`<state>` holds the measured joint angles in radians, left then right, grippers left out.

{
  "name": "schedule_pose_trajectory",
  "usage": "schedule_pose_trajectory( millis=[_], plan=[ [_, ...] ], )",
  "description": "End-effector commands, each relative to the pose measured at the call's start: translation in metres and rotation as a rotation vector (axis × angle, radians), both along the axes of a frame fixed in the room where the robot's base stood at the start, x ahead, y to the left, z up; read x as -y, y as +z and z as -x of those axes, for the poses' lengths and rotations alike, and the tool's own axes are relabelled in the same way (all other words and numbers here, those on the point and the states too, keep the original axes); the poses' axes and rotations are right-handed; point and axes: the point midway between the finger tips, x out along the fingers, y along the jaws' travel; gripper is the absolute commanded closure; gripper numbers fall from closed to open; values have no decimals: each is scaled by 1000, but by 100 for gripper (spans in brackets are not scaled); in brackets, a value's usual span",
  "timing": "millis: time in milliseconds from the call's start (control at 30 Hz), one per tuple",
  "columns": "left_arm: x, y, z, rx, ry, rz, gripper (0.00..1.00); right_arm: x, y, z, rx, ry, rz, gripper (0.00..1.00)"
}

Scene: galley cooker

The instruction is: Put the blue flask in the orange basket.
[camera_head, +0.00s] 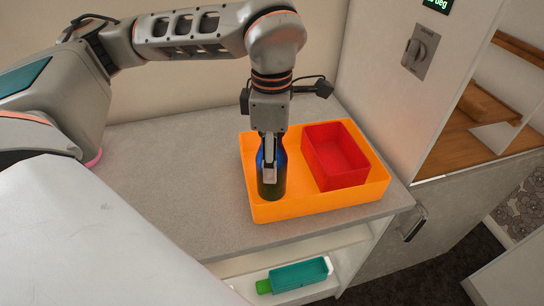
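The blue flask (279,183) is upright inside the left part of the orange basket (322,205), which stands on the grey counter. My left gripper (269,175) comes down from above with its fingers around the flask's upper part and looks shut on it. One finger covers part of the flask's front. I cannot tell whether the flask's base touches the basket floor. My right gripper does not show.
A red bin (345,178) fills the right part of the orange basket. A teal container (300,275) with a green end lies on the shelf below the counter (180,190). A white panel with a knob (420,50) rises at the right. The counter left of the basket is clear.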

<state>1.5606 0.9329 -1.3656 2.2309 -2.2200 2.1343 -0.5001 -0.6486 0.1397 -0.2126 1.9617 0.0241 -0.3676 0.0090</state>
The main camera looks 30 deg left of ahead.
Motion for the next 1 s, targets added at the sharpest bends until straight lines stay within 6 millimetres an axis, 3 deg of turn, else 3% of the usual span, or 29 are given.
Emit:
schedule_pose_trajectory(
  millis=[333,367,400,433,767,1000],
  plan=[
    [0,-3,0,1,1,0,77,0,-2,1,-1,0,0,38],
    [0,-3,0,1,1,0,53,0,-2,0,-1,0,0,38],
    [0,-2,0,1,1,0,43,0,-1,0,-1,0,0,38],
    [0,-2,0,1,1,0,39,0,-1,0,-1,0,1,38],
    [0,-1,0,2,0,0,39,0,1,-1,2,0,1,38],
    [0,25,-2,8,1,0,39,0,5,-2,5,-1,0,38]
  ],
)
